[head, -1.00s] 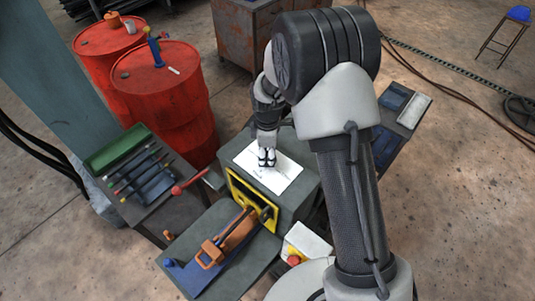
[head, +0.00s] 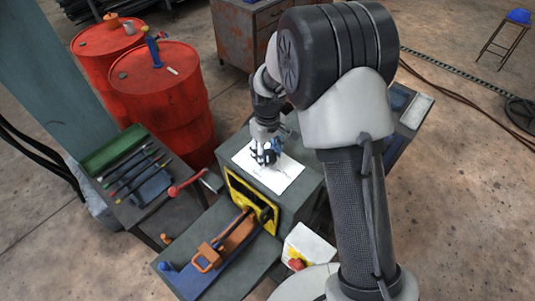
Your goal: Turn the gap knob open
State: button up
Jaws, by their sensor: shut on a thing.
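My gripper (head: 266,157) points down at the white sheet (head: 285,181) on top of the grey box (head: 299,196). It is shut on a small dark bluish thing, mostly hidden by the fingers. I cannot tell if this is the gap knob, or if it touches the sheet. The box front has a yellow-framed opening (head: 237,194). A dark round knob-like part (head: 266,214) stands at its right side. I cannot make out which part is the gap knob.
A white box with a red button (head: 296,264) is at right. Red drums (head: 163,95) stand behind.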

jog(key=m+b, duration=0.1)
jog(key=m, duration=0.2)
jog(key=shift+m, duration=0.3)
jog(key=m, duration=0.3)
jog(key=shift+m+b, duration=0.3)
jog(key=shift+b, duration=0.1)
jog(key=m+b, duration=0.1)
jog(key=m, duration=1.1)
jog(key=shift+m+b, duration=0.35)
jog(key=shift+m, duration=0.05)
jog(key=m, duration=0.6)
jog(key=o, duration=1)
jog(key=shift+o, duration=0.2)
